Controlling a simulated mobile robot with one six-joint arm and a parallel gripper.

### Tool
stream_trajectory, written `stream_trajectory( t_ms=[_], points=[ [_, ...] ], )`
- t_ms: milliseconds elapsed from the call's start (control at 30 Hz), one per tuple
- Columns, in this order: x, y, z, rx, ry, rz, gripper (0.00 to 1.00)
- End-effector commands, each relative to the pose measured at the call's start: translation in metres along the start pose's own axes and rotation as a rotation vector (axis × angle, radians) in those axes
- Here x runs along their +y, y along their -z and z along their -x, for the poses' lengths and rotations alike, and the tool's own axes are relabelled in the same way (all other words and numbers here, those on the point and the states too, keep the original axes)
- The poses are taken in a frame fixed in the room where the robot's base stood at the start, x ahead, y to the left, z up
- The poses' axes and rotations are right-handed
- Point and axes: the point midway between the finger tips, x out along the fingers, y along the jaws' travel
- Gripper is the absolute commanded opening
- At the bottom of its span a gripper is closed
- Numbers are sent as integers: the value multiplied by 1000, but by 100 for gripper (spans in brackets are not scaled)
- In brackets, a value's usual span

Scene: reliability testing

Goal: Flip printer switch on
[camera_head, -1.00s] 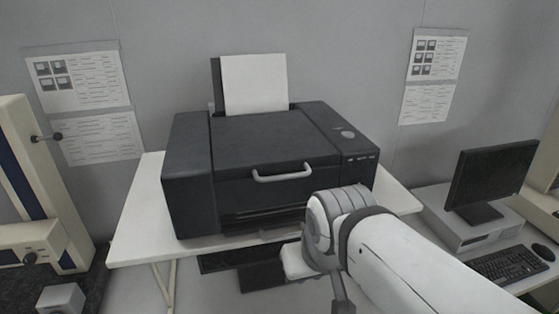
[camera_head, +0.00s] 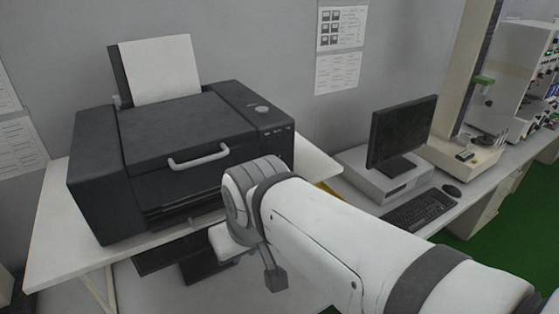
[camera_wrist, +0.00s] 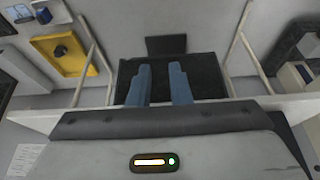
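The printer (camera_head: 105,175) is a dark box with a pale front handle (camera_head: 198,157) and a white sheet standing at its back (camera_head: 160,68). On its top right are a round button (camera_head: 262,109) and a row of small marks or buttons (camera_head: 277,131). I cannot tell which part is the power switch. My arm reaches in front of the printer's lower right front and hides part of it. In the wrist view, my gripper (camera_wrist: 159,68) has two blue fingers standing apart with nothing between them. Its fingers are not clearly visible in the head view.
The printer stands on a white table (camera_head: 50,240). Dark flat panels (camera_head: 165,252) show low at its front. To the right are a monitor (camera_head: 402,132), keyboard (camera_head: 418,209) and mouse (camera_head: 452,190) on a bench. Green floor shows at the far right.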

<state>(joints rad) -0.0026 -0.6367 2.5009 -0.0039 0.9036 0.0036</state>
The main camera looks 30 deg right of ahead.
Motion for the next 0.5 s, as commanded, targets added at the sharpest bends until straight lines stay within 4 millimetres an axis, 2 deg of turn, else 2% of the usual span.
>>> stream_trajectory(
  t_ms=[100, 200, 400, 500],
  points=[
    [0, -2, -4, -2, 0, 0, 8],
    [0, -7, -20, -12, 0, 1, 0],
    [0, -24, -70, -53, 0, 5, 0],
    [0, -29, -84, -69, 0, 7, 0]
  ],
)
